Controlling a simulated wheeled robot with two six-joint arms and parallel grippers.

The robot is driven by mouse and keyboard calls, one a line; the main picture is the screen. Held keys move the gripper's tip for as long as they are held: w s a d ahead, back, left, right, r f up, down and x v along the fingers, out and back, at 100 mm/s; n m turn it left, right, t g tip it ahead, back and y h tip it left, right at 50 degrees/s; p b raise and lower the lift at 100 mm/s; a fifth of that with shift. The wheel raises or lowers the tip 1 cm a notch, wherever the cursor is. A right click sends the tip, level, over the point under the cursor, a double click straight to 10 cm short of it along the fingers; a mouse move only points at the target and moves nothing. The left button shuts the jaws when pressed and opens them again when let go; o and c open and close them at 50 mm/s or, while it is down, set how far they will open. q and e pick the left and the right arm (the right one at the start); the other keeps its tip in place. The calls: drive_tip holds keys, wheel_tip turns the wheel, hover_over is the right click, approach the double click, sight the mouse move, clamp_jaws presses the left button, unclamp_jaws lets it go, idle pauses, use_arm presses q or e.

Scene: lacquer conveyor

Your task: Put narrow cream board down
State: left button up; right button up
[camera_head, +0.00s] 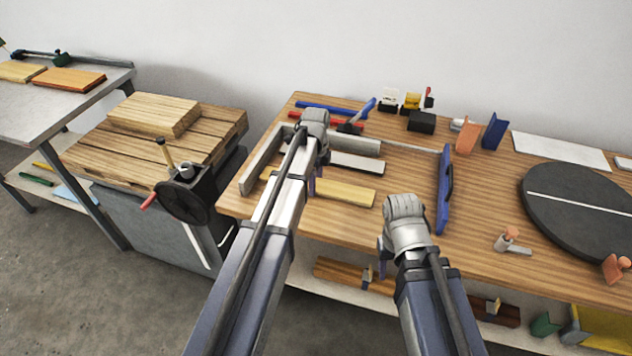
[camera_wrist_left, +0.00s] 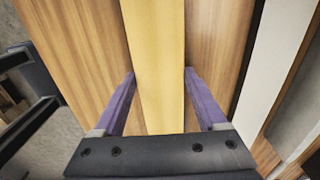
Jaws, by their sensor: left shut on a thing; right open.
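The narrow cream board (camera_head: 345,193) is a pale yellow strip at the front left of the wooden workbench (camera_head: 480,205). My left gripper (camera_head: 312,187) is over its left part, shut on it. In the left wrist view the board (camera_wrist_left: 156,60) runs lengthwise between the two purple fingers of my left gripper (camera_wrist_left: 158,75), which sit at its two long edges. It is level and at or very near the bench top; I cannot tell whether it touches. My right gripper (camera_head: 381,262) is open in front of the bench edge, its fingers mostly hidden by its wrist.
A white strip (camera_head: 358,163) lies just behind the board, and it also shows in the left wrist view (camera_wrist_left: 270,65). A black turntable (camera_head: 575,215) stands further right. Bare bench lies between.

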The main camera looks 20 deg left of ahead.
use_arm(q)
drive_tip(key=shift+f, duration=0.25)
drive_tip(key=o, duration=1.6)
drive_tip(key=shift+r, duration=0.1)
drive_tip(key=shift+c, duration=0.2)
drive_tip(key=shift+r, duration=0.1)
wheel_tip(320, 180, up, 12)
drive_tip(key=p, duration=1.2)
drive_tip(key=s+d+n, duration=0.7)
drive_tip(key=s, duration=0.5)
drive_tip(key=s+d+n+y, duration=0.1)
drive_tip(key=s+d+n, duration=0.6)
drive_tip(key=s, duration=0.5)
drive_tip(key=shift+n, duration=0.3)
drive_tip(key=shift+r, duration=0.1)
